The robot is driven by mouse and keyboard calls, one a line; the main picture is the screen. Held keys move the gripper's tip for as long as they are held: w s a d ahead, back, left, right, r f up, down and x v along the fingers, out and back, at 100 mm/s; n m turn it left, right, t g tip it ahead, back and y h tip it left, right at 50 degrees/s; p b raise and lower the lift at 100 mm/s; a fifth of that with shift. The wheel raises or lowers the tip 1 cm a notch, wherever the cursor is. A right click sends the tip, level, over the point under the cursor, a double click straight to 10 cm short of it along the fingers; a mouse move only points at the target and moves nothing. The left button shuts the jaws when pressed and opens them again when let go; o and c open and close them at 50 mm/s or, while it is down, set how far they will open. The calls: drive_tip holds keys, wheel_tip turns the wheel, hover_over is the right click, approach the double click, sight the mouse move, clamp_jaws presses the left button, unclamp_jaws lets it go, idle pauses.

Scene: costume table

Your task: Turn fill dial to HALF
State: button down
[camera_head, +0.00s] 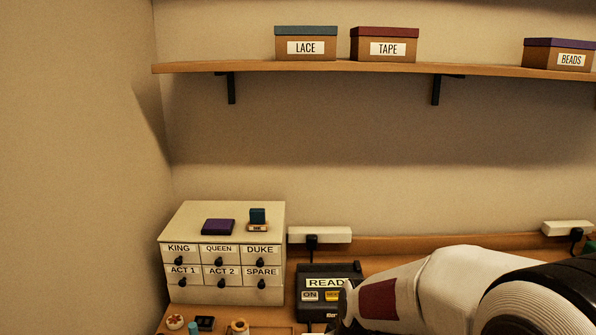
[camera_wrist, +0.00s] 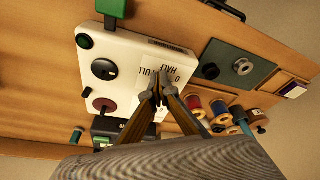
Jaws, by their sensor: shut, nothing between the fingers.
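In the head view my arm blocks this area, and neither the panel nor my gripper can be made out.
The panel also bears a black dial (camera_wrist: 104,69), a dark red knob (camera_wrist: 104,105) and a green button (camera_wrist: 84,41). Thread spools (camera_wrist: 194,103) and a dark green pad (camera_wrist: 238,66) lie to the right. A drawer cabinet (camera_head: 223,234) and a READY box (camera_head: 322,269) stand at the left.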

drive_tip(key=shift+s+d, duration=0.3)
idle(0.7)
drive_tip(key=v, duration=0.4)
drive_tip(key=w+v, duration=0.1)
drive_tip(key=shift+a+r, duration=0.3)
drive_tip(key=shift+r, duration=0.25)
idle(0.5)
drive_tip(key=shift+s+d+f+m, duration=0.1)
drive_tip(key=shift+s+f+m, duration=0.15)
drive_tip(key=shift+s+m, duration=0.2)
drive_tip(key=s+d+r+m+t, duration=0.1)
drive_tip(key=s+d+r, duration=0.1)
drive_tip(key=s, duration=0.4)
drive_tip(key=s+d+r+m+t+h, duration=0.1)
drive_tip(key=s+d+r+m, duration=0.1)
drive_tip(key=s, duration=0.5)
drive_tip(key=s+d+r+m+t, duration=0.1)
drive_tip(key=s+d+r+m, duration=0.1)
drive_tip(key=s+d+r, duration=0.2)
drive_tip(key=s+d, duration=0.1)
drive_tip(key=s, duration=0.1)
drive_tip(key=shift+s+d+r, duration=0.2)
drive_tip(key=shift+s+r, duration=0.05)
drive_tip(key=shift+s, duration=0.1)
